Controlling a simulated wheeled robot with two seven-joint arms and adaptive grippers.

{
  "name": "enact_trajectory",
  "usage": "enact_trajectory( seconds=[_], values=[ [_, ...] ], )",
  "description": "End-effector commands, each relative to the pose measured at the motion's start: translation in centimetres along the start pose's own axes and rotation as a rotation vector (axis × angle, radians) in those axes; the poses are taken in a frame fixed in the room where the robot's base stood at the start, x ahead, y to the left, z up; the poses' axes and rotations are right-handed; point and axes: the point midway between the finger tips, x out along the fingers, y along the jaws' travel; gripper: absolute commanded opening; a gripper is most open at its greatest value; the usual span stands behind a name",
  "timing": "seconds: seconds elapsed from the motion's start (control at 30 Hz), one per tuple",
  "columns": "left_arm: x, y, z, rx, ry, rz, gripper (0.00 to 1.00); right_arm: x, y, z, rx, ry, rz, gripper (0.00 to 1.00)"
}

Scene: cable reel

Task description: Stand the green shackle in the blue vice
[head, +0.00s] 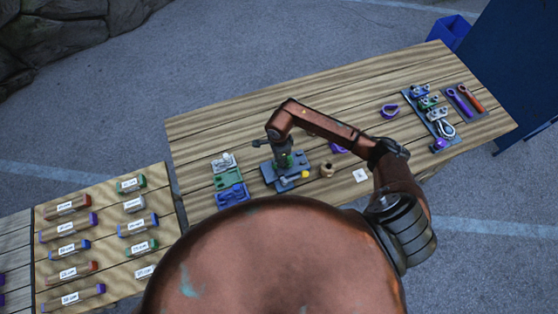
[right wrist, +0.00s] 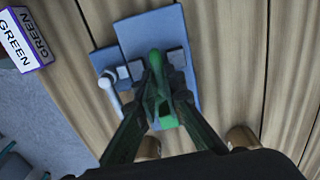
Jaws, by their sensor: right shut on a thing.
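The green shackle (right wrist: 155,62) is between the fingers of my right gripper (right wrist: 157,88), which is shut on it; the fingers hide part of it. The blue vice (right wrist: 140,35) lies below, with grey jaws on both sides of the shackle. I cannot tell whether the shackle touches the vice floor. In the head view my right gripper (head: 284,160) points down over the vice (head: 268,175), and the shackle is mostly hidden there. My left gripper is not in view.
A green-and-blue fixture (head: 229,182) stands left of the vice. A tan ring-like part (head: 326,169) and a purple shackle (head: 338,149) are to its right. A tool board (head: 428,113) is at the far right. Labelled blocks fill the left table. The main table's back is clear.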

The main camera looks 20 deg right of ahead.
Motion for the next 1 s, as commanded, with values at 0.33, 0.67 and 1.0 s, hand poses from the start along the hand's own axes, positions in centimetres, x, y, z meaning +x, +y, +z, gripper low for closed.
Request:
enact_trajectory(
  seconds=[0.33,0.67,1.0],
  values=[
    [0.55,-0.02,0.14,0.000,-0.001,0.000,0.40,0.42,-0.05,0.04,0.000,-0.001,-0.001,0.00],
    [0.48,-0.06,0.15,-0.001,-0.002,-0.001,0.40,0.40,-0.01,0.03,0.000,-0.001,0.000,0.29],
    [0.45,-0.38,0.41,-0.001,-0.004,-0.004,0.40,-0.04,-0.03,0.00,0.000,0.000,-0.001,0.29]
  ],
)
